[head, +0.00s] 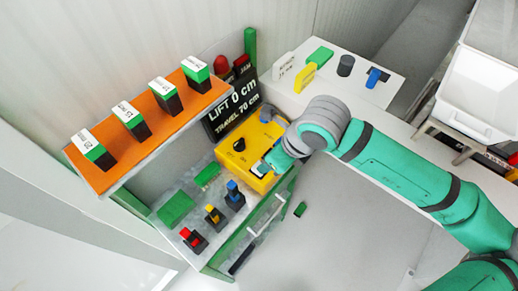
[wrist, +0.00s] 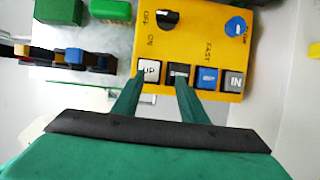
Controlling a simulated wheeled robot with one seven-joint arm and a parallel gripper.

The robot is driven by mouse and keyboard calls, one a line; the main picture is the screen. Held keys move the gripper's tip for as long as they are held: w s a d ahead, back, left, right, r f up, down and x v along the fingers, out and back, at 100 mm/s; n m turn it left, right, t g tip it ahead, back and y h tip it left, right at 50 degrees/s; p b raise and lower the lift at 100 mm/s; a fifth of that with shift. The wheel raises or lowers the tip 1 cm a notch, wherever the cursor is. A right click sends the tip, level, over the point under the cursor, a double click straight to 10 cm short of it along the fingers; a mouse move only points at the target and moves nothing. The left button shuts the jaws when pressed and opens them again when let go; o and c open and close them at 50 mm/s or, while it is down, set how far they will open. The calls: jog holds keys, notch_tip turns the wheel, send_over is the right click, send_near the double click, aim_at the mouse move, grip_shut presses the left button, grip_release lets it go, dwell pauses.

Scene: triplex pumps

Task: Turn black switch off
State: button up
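The black switch is a round knob (wrist: 167,19) on the yellow control box (wrist: 193,40), beside the printed OFF and ON labels in the wrist view. I cannot tell for sure which label it points to. In the head view the black knob (head: 239,145) sits on the top of the yellow box (head: 250,155). My gripper (wrist: 159,82) has two green fingers apart with nothing between them. They are over the box's edge, near the white UP button (wrist: 149,70) and a dark button (wrist: 179,73), apart from the knob. In the head view my gripper (head: 270,165) is at the box's right side.
Red, yellow and blue switches (head: 213,213) stand on the bench to the left. An orange shelf (head: 150,130) with several blocks is above. A display board (head: 232,105) stands behind.

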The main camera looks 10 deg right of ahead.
jog(key=shift+s+d, duration=0.55)
jog(key=shift+d, duration=0.1)
jog(key=shift+s, duration=0.1)
